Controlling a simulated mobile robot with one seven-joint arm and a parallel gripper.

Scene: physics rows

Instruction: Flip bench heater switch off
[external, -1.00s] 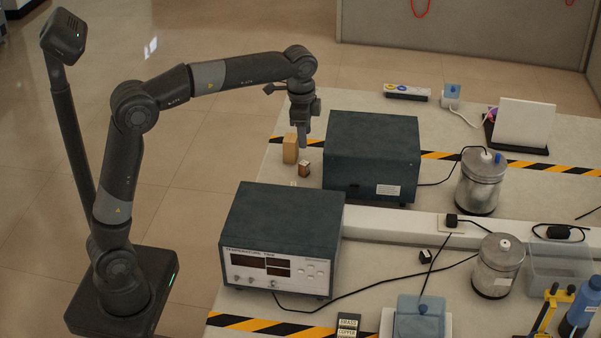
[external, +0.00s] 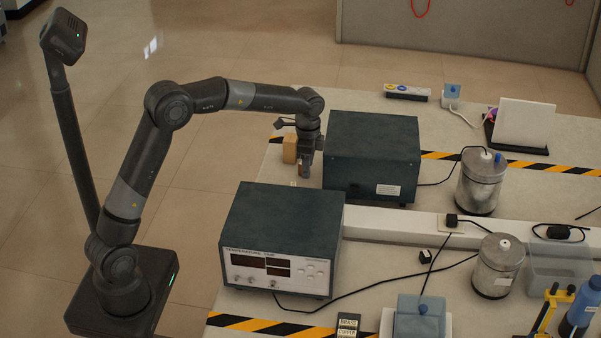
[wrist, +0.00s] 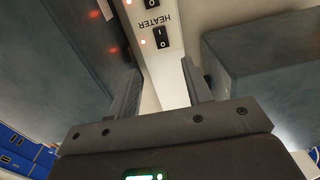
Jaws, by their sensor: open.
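The heater switch (wrist: 162,38) is a black rocker marked I and O on a pale panel in the wrist view. The word HEATER is printed beside it, upside down, and a small red light glows next to it. I cannot make out which side is pressed. My gripper (wrist: 162,85) is open and empty, its two fingers apart at the lower edges of the pale panel. The switch shows beyond the fingertips, apart from them. In the external view my gripper (external: 304,170) points down at the left of the rear dark box; the switch cannot be made out there.
The rear dark box (external: 372,155) and the front box (external: 283,225) flank the gap below my gripper. A wooden block (external: 289,150) stands close behind my gripper. Canisters and cables lie to the right.

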